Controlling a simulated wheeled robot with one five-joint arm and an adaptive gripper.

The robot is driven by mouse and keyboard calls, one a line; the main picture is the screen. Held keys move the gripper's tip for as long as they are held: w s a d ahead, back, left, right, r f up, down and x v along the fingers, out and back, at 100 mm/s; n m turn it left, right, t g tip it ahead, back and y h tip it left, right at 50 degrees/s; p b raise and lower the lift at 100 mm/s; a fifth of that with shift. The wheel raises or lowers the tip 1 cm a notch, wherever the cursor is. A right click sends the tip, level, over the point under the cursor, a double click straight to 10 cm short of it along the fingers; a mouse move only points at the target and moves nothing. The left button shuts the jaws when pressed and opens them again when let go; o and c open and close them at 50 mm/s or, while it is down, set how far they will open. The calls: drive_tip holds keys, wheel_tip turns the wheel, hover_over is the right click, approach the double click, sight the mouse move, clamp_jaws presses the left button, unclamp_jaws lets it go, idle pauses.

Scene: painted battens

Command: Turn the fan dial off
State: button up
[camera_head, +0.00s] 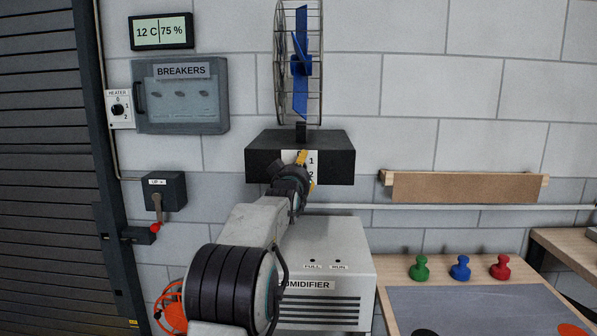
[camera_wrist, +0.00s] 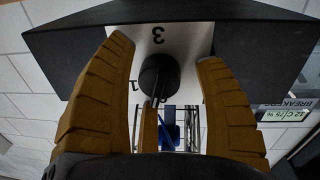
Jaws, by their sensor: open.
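The fan (camera_head: 301,65) stands on a black box (camera_head: 258,155) against the wall. My gripper (camera_head: 306,170) is in front of the plate and hides the knob there. In the wrist view the black knob (camera_wrist: 158,75) shows between the yellow fingers of my gripper (camera_wrist: 167,52). The fingers are open, one on each side, with gaps to the knob. The plate shows a 3 above the knob and a 1 beside it. I cannot tell which number the knob points to.
A humidifier (camera_head: 320,262) stands below the fan box. A breaker box (camera_head: 181,95), a heater dial (camera_head: 118,109) and a lever switch (camera_head: 164,191) are on the wall at left. A table (camera_head: 480,300) with green, blue and red pegs is at right.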

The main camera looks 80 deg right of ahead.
drive_tip(key=shift+f, duration=0.1)
drive_tip(key=c, duration=1.2)
drive_tip(key=n+b, duration=0.1)
drive_tip(key=b, duration=0.2)
drive_tip(key=shift+f, duration=0.3)
drive_tip(key=shift+r+n+b, duration=0.2)
drive_tip(key=shift+n+b, duration=0.8)
drive_tip(key=shift+n, duration=0.1)
drive_tip(key=o, duration=1)
drive_tip(key=shift+o, duration=1)
drive_tip(key=shift+r, duration=0.1)
drive_tip(key=shift+a, duration=0.15)
